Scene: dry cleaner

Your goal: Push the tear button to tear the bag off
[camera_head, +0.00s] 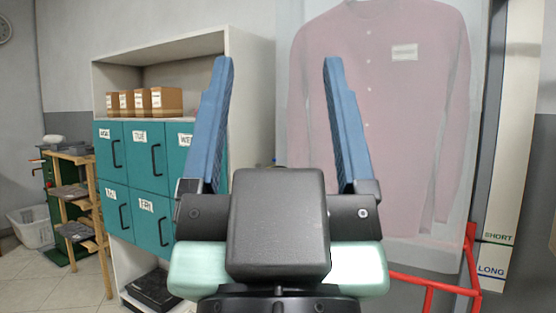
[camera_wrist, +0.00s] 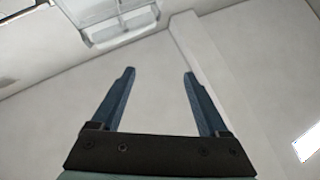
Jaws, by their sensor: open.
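My gripper (camera_head: 278,62) is open and empty, with its two blue fingers pointing up in the head view. It also shows in the wrist view (camera_wrist: 159,72), with the ceiling and upper wall behind it. A pinkish-red buttoned shirt (camera_head: 420,110) with a white tag hangs in a clear bag (camera_head: 484,50) behind the gripper, at the centre right. The gap between the fingers and the bag is hard to judge. I cannot make out a tear button in either view. My gripper hides part of the bag's left side.
A white shelf cabinet (camera_head: 245,95) with teal day-labelled drawers (camera_head: 140,150) and cardboard boxes (camera_head: 165,100) stands left. A wooden rack (camera_head: 75,190) and white basket (camera_head: 30,228) are farther left. A red metal frame (camera_head: 430,286) and a SHORT/LONG length board (camera_head: 510,150) are right.

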